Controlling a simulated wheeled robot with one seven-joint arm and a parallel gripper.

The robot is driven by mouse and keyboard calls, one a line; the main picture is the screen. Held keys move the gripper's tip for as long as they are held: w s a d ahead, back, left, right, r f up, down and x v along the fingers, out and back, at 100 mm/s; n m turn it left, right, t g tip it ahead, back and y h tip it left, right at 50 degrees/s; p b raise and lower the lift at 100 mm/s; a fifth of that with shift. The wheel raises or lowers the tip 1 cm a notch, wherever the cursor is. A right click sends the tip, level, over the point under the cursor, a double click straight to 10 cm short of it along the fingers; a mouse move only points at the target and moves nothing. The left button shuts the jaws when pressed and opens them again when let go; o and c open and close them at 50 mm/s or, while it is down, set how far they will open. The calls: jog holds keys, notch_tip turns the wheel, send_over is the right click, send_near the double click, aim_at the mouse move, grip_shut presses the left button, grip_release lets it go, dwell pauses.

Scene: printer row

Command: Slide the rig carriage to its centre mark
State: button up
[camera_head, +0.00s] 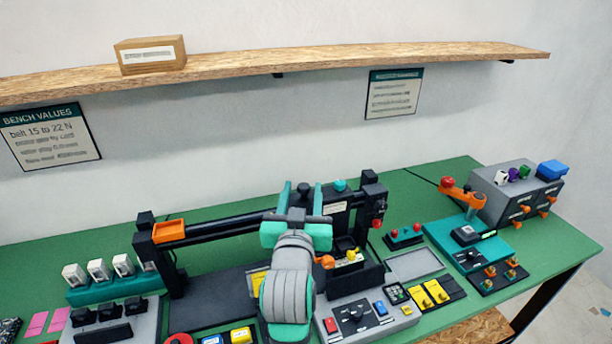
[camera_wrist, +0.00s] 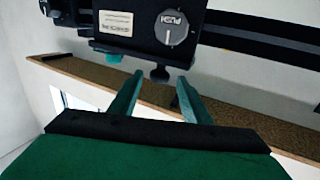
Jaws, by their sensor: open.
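The black rig carriage (camera_head: 337,208) hangs on the dark rail (camera_head: 215,224), right of its middle. It is partly hidden behind my arm. It has a white label, a teal knob (camera_head: 340,185) and a black knob (camera_head: 303,188) on top. My gripper (camera_head: 302,187) is open, with its teal fingers either side of the black knob in the picture. In the wrist view, turned upside down, the carriage (camera_wrist: 145,37) shows a round PUSH dial, and the black knob (camera_wrist: 160,73) appears between the fingertips (camera_wrist: 160,77). I cannot tell whether they touch it. I cannot make out the centre mark.
End posts (camera_head: 372,195) bound the rail. A control panel (camera_head: 368,318) stands in front, with switches to its right. A wooden shelf (camera_head: 240,67) runs along the wall above.

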jog(key=w, duration=0.6)
jog(key=shift+w+d, duration=0.2)
jog(key=shift+d, duration=0.1)
grip_shut()
